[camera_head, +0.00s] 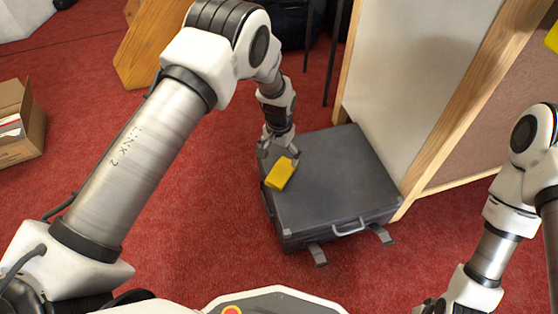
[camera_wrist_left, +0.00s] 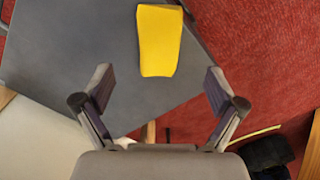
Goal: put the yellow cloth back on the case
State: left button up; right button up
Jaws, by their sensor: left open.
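The yellow cloth (camera_head: 281,173) lies on the lid of the dark grey case (camera_head: 340,185), close to its left edge in the head view. The case lies flat and closed on the floor. My left gripper (camera_head: 280,149) is over the lid, right beside the cloth. In the left wrist view, the gripper (camera_wrist_left: 158,82) is open with nothing between its fingers. The cloth (camera_wrist_left: 160,40) is ahead of the fingertips there, near the edge of the case (camera_wrist_left: 60,45). My right arm shows at the right, but its gripper is out of frame.
A pale wood-framed panel (camera_head: 415,75) stands against the back right of the case. A cardboard box (camera_head: 33,125) is on the red carpet (camera_head: 180,220) at the far left. A wooden piece (camera_head: 145,50) stands at the back. Something yellow (camera_head: 553,36) shows at the top right.

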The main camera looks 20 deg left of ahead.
pick_arm(q)
jog(key=s+a+f+n, duration=0.1)
jog(key=s+a, duration=0.1)
jog(key=s, duration=0.9)
jog(key=s+a+f, duration=0.2)
jog(key=s, duration=0.9)
jog(key=s+a+f+n, duration=0.1)
jog(key=s+a+f, duration=0.1)
jog(key=s, duration=1)
jog(key=shift+a+f+n, duration=0.15)
jog(key=shift+a+n, duration=0.15)
jog(key=shift+a, duration=0.3)
